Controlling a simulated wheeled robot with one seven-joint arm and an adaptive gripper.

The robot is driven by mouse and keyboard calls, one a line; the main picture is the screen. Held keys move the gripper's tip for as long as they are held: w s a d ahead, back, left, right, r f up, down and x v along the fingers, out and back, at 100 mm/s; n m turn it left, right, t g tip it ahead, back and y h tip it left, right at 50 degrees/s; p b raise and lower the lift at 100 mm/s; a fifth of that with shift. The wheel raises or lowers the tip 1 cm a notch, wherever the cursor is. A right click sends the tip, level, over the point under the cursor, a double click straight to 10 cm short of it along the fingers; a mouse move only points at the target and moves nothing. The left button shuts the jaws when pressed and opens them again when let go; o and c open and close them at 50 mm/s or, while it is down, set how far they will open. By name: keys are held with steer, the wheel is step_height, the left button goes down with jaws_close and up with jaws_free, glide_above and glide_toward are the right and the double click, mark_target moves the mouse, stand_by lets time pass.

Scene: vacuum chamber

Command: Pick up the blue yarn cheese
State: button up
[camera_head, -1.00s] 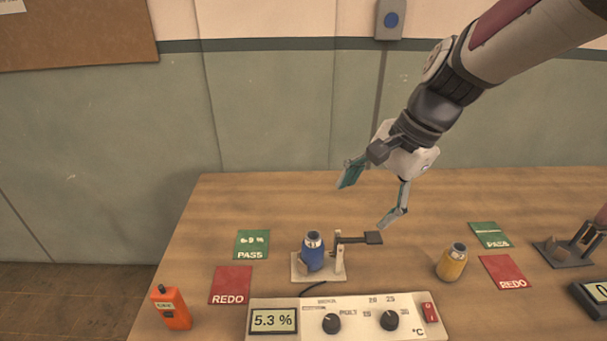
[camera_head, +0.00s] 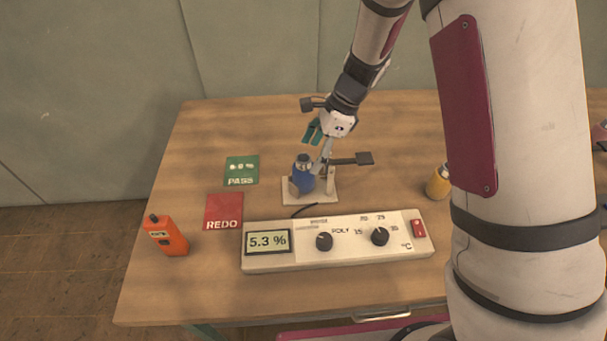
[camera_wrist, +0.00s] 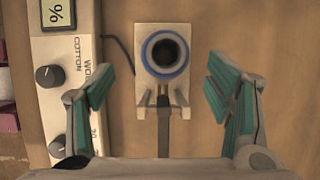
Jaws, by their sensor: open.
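The blue yarn cheese (camera_head: 303,178) stands upright on a small cream stand (camera_head: 322,196) on the wooden table. In the wrist view its round top with a dark hole (camera_wrist: 165,53) shows beyond and between my fingers, near the upper middle.
The stand's dark lever arm (camera_head: 352,160) sticks out right of the cheese. A meter box (camera_head: 335,241) reading 5.3 % lies in front. Green PASS (camera_head: 241,170) and red REDO (camera_head: 224,211) cards, an orange device (camera_head: 165,236) and a yellow cheese (camera_head: 438,183) lie around.

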mark_target(303, 169)
steer(key=shift+w+p+x, duration=0.15)
steer(key=shift+p+x, duration=0.05)
steer(key=shift+x, duration=1.6)
steer(key=shift+w+p+x, duration=0.2)
steer(key=shift+x, duration=1.65)
steer(key=shift+r, duration=0.1)
steer(key=c, duration=1.3)
